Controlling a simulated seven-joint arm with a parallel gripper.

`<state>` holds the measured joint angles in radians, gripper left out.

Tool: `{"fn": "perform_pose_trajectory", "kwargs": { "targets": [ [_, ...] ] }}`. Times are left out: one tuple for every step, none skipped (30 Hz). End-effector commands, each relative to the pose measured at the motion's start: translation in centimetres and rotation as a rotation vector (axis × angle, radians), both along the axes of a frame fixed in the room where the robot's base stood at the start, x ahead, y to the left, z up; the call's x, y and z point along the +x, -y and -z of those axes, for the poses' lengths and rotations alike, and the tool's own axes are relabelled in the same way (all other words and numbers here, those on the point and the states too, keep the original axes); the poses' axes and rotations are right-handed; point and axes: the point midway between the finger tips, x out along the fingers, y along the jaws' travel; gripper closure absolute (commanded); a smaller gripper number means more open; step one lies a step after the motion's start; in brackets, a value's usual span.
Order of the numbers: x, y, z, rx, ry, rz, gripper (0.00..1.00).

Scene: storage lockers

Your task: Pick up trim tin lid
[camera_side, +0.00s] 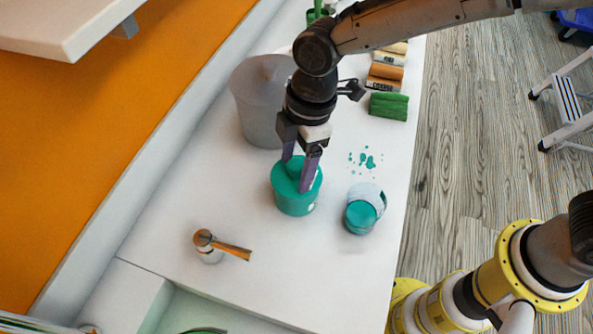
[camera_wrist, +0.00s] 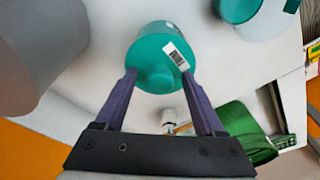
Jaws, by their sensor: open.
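A teal tin (camera_side: 296,204) stands on the white counter, and its teal lid (camera_side: 281,181) with a raised knob faces up. In the wrist view the lid (camera_wrist: 146,86) shows its round knob, with a white barcode label beside it on the teal tin. My gripper (camera_side: 297,176) is open, with its two purple fingers pointing down at opposite sides of the lid. In the wrist view my gripper (camera_wrist: 159,74) has its fingertips at the lid's left and right edges. I cannot tell whether they touch it.
A large grey bucket (camera_side: 258,105) stands close behind on the left. A small container of teal paint (camera_side: 362,212) is to the right, near teal spills (camera_side: 366,160). Green and orange blocks (camera_side: 388,106) lie at the back right.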

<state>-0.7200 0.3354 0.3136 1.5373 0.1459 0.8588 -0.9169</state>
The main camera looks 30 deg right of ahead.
Motion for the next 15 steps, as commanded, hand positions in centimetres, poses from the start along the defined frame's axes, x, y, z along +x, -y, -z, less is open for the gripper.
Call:
{"fn": "perform_pose_trajectory", "kwargs": {
  "targets": [
    [-0.01,-0.01,0.00,0.000,0.000,0.000,0.29],
    [-0.01,0.00,-0.01,0.000,0.000,0.000,0.29],
    [-0.01,0.00,-0.01,0.000,0.000,0.000,0.29],
    [-0.01,0.00,-0.02,0.000,0.000,0.000,0.31],
    [0.00,0.00,-0.02,0.000,0.000,0.000,0.36],
    [0.00,0.00,-0.02,0.000,0.000,0.000,0.43],
    [0.00,0.00,-0.03,0.000,0.000,0.000,0.49],
    [0.00,0.01,-0.04,0.000,0.000,0.000,0.54],
    [0.00,0.01,-0.04,0.000,0.000,0.000,0.61],
    [0.00,0.01,-0.04,0.000,0.000,0.000,0.67],
    [0.00,0.01,-0.04,0.000,0.000,0.000,0.72],
    [0.00,0.01,-0.05,0.000,0.000,0.000,0.79],
    [0.01,0.01,-0.05,0.000,0.000,0.000,0.85],
    [0.01,0.01,-0.05,0.000,0.000,0.000,0.90],
    [0.01,0.01,-0.05,0.000,0.000,0.000,0.97]
  ]
}}
